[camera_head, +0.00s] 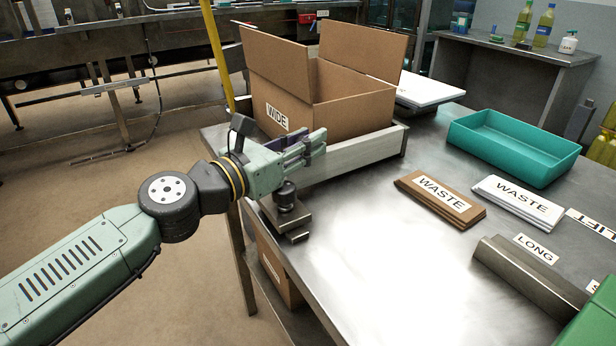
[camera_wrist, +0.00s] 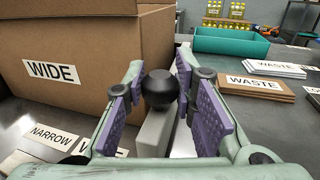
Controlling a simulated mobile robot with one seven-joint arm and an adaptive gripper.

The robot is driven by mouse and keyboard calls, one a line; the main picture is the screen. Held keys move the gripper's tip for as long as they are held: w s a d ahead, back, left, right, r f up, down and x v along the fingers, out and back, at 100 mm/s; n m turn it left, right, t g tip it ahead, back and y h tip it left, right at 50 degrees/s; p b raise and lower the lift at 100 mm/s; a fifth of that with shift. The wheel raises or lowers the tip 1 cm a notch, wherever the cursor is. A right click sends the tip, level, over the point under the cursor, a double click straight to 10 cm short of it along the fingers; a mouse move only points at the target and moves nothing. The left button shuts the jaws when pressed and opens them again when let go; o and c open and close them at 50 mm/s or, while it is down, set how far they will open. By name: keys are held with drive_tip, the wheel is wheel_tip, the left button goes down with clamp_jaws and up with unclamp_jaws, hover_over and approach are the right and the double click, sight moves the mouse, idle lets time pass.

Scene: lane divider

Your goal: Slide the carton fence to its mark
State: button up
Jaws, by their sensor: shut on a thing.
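The carton fence (camera_head: 362,153) is a grey metal bar on the steel table, running along the front of an open carton (camera_head: 350,105) labelled WIDE. In the wrist view, a round black knob (camera_wrist: 160,90) sits above the near end of the fence (camera_wrist: 154,135). My gripper (camera_head: 312,148) is at the fence's left end. Table labels lie left of the fence; one reads NARROW (camera_wrist: 50,136), and another (camera_wrist: 95,150) is partly hidden by a finger. My gripper hides the knob in the head view.
A black-topped metal block (camera_head: 288,208) stands at the table's left edge, below my gripper. Brown WASTE sheets (camera_head: 420,207), white WASTE sheets (camera_head: 500,207), a teal tray (camera_head: 470,146) and a metal LONG rail (camera_head: 520,275) lie to the right. The table's front middle is clear.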

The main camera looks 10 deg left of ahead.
drive_tip(key=shift+w+a, duration=0.1)
clamp_jaws()
drive_tip(key=shift+w+a+b, duration=0.35)
drive_tip(key=shift+w+a, duration=0.3)
drive_tip(key=shift+a, duration=0.05)
drive_tip(key=o, duration=1.1)
unclamp_jaws()
